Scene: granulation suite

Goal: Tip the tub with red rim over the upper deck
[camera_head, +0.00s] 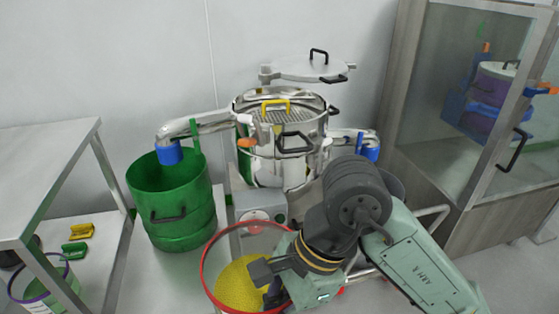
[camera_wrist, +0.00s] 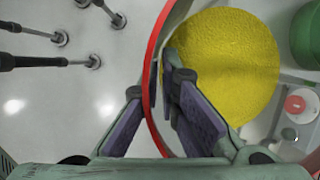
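The tub with red rim (camera_head: 204,262) stands low in front of the steel sifter, with yellow granules (camera_head: 240,281) inside. In the wrist view its red rim (camera_wrist: 149,78) runs between my fingers. My gripper (camera_head: 268,283) is at the tub's right side; in the wrist view (camera_wrist: 155,95) one finger is outside the wall and the other inside, with a gap between the pads. The upper deck (camera_head: 305,106) is a mesh within the top of the steel sifter (camera_head: 262,172), with a yellow handle (camera_head: 276,106) on it. My arm hides part of the sifter's lower right.
A lid (camera_head: 309,69) is raised behind the sifter. A green drum (camera_head: 171,212) stands under the left spout (camera_head: 190,127). A shelved table (camera_head: 45,160) is at the left, a glass-door cabinet (camera_head: 490,95) at the right. A grey control box (camera_head: 261,206) sits behind the tub.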

